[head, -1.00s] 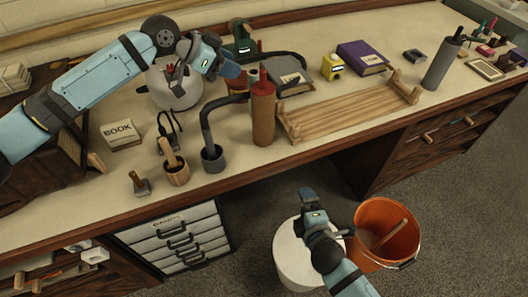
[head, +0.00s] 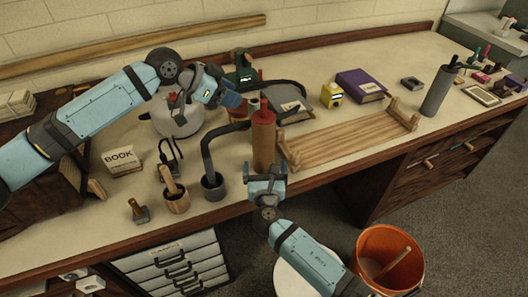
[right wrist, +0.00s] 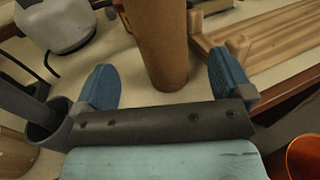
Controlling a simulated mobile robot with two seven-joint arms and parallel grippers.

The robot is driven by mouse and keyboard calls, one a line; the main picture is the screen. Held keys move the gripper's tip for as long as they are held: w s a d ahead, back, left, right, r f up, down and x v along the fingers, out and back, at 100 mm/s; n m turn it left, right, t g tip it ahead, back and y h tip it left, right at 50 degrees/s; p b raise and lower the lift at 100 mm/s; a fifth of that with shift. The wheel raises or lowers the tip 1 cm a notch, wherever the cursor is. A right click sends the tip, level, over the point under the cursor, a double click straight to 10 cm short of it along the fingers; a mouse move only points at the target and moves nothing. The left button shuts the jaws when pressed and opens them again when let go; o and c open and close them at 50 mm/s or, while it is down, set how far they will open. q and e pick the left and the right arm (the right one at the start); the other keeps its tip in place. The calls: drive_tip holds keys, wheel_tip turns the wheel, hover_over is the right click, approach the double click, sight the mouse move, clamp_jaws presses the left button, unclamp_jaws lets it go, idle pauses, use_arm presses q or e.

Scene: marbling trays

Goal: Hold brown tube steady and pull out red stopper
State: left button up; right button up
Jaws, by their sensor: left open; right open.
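The brown tube (head: 264,146) stands upright on the bench near its front edge. The red stopper (head: 263,116) is in its top end. My right gripper (head: 267,170) is open in front of the tube's lower part. In the right wrist view its blue fingers (right wrist: 165,75) are spread to either side of the tube (right wrist: 160,42), and no contact shows. My left gripper (head: 236,100) is open, left of the stopper and near its height, apart from it. The tube's foot is partly hidden by my right gripper in the head view.
A dark cup with a curved black pipe (head: 214,187) stands close left of the tube. A wooden rack (head: 345,138) lies close right. A white kettle (head: 178,122) is behind my left arm. An orange bucket (head: 390,258) stands on the floor below the bench.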

sight(264, 155)
drive_tip(key=w, duration=0.7)
drive_tip(key=shift+w+a, duration=0.15)
drive_tip(key=shift+w, duration=0.2)
drive_tip(key=c, duration=1.1)
